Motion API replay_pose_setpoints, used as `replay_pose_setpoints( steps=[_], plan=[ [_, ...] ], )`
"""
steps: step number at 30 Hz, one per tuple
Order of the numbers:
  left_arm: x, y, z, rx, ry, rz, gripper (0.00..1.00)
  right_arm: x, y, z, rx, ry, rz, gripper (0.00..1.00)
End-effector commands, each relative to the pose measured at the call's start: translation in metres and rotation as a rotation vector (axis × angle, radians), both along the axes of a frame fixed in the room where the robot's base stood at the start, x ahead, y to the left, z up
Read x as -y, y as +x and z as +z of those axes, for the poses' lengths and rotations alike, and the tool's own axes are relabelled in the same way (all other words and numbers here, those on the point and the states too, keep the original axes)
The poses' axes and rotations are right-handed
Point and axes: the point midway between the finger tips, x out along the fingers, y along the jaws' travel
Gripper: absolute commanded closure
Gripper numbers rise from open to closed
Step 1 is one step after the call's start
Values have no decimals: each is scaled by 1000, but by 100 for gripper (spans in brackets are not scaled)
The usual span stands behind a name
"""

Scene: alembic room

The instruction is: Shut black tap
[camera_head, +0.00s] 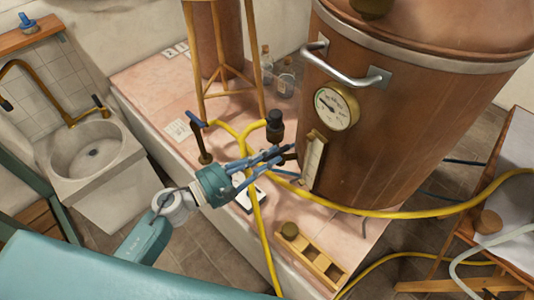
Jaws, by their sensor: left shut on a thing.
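The black tap (275,121) shows as a dark knob on a stem beside the lower left side of the copper vessel (400,130). My left gripper (277,156) reaches in from the left just below the knob. Its blue fingers are closed around a dark part at the foot of the tap, close to the vessel wall. The fingers hide much of that part, so I cannot make out the lever's exact angle. My right gripper is not in view.
A yellow hose (249,215) runs along the tiled platform (150,85) near my left gripper. A second, blue-handled valve (203,145) stands to the left. A wooden rack (310,262) lies in front. A sink (90,150) is at far left.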

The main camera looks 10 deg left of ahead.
Motion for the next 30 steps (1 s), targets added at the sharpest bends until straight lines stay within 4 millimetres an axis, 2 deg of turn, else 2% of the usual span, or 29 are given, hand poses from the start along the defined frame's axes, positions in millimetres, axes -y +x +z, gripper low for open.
replay_pose_setpoints(
  steps=[8, 18, 30],
  plan=[
    [10, -9, -4, -7, -4, 265, 100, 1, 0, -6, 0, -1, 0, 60],
    [21, -12, -6, -9, -6, 561, 100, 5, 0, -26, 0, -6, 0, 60],
    [28, -13, -5, -5, 1, 755, 100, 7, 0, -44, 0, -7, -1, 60]
  ],
)
